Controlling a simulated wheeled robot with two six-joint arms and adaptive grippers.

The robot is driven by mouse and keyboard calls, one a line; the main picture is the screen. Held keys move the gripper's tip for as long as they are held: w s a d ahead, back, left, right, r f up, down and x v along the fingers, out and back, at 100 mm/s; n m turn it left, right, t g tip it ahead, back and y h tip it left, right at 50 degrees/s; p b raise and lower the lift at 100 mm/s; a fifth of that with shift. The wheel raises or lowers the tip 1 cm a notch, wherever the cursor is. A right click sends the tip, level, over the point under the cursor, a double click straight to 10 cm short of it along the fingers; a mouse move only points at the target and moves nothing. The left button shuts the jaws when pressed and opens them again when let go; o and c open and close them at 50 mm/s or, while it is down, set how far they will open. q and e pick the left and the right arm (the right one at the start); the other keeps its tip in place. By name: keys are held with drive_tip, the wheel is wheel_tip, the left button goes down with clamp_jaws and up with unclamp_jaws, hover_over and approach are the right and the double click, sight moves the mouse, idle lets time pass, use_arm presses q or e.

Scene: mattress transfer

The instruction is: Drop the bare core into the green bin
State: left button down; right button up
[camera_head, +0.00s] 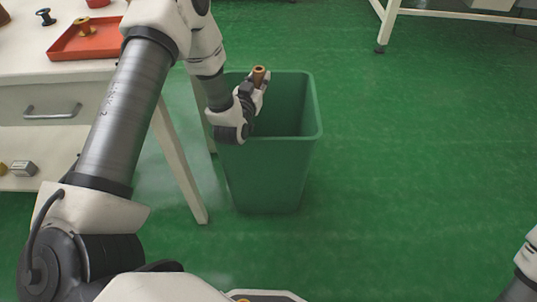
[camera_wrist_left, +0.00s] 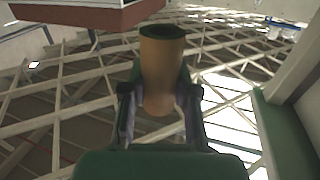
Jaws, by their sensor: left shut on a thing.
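The bare core (camera_head: 259,73) is a short brown hollow tube. My left gripper (camera_head: 257,84) is shut on it and holds it upright over the left part of the green bin's opening. In the left wrist view the core (camera_wrist_left: 162,72) stands between the two fingers of my left gripper (camera_wrist_left: 158,100). The green bin (camera_head: 272,175) stands on the floor, its mouth open upward; my gripper and wrist hide part of its left rim. My right gripper is out of view; only part of that arm shows at the right edge.
A white table (camera_head: 30,62) with a drawer stands at left, close to the bin. An orange tray (camera_head: 85,48) on it holds a brass-coloured spool (camera_head: 82,24). A dark spool (camera_head: 45,16) stands behind the tray. Green floor (camera_head: 420,150) is clear right of the bin.

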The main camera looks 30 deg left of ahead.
use_arm(q)
drive_tip(key=shift+f, duration=0.75)
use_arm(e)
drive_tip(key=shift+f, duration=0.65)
use_arm(q)
drive_tip(key=shift+r, duration=0.1)
drive_tip(key=c, duration=0.8)
unclamp_jaws()
wheel_tip(320, 180, up, 10)
drive_tip(key=shift+s, duration=0.1)
